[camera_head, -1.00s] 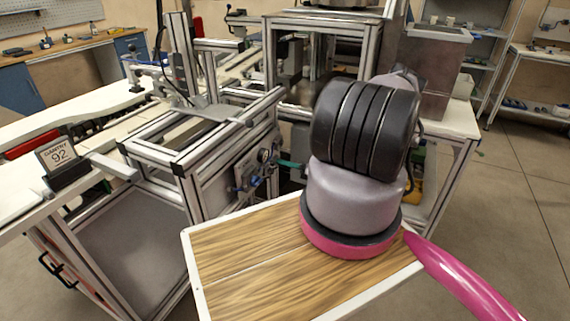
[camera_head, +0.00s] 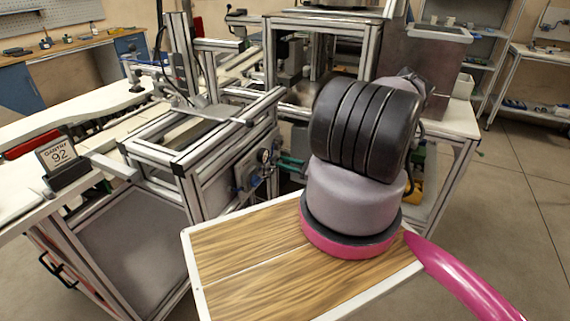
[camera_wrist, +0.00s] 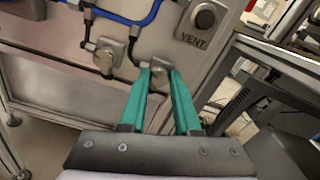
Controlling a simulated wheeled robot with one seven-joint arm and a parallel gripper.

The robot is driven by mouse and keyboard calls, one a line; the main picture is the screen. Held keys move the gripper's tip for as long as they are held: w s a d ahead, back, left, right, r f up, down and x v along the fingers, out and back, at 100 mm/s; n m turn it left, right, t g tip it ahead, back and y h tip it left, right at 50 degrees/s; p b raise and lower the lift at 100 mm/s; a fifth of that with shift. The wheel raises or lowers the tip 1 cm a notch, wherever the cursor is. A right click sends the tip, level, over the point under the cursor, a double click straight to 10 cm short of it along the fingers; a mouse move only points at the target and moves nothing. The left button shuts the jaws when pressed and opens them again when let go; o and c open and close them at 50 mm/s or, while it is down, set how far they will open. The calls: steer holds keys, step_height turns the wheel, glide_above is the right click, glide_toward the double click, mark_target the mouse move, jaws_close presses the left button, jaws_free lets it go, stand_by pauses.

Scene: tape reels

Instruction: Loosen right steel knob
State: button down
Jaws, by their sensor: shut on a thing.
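The right steel knob (camera_wrist: 160,73) is on the grey panel in the wrist view, below and left of the VENT label. My gripper (camera_wrist: 160,71) has its two green fingers on either side of this knob, shut on it. The fingers hide part of the knob. A second steel knob (camera_wrist: 104,59) sits to the left on the same panel, with a cable running up from it. In the head view my green fingers (camera_head: 290,162) reach the side of the metal frame; the knob cannot be made out there.
A dark round VENT button (camera_wrist: 205,19) is above and right of the held knob. Blue tubing (camera_wrist: 130,20) and dark cables run along the panel's top. An aluminium frame post (camera_wrist: 215,72) stands close on the right. A sign reading 92 (camera_head: 57,154) stands at the left.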

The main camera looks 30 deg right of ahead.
steer(key=shift+f+n, duration=0.1)
steer(key=shift+n, duration=1)
steer(key=c, duration=0.6)
jaws_free()
steer(key=shift+s+d, duration=0.1)
steer(key=v, duration=1)
steer(key=shift+s+d, duration=0.2)
steer(key=shift+s, duration=0.05)
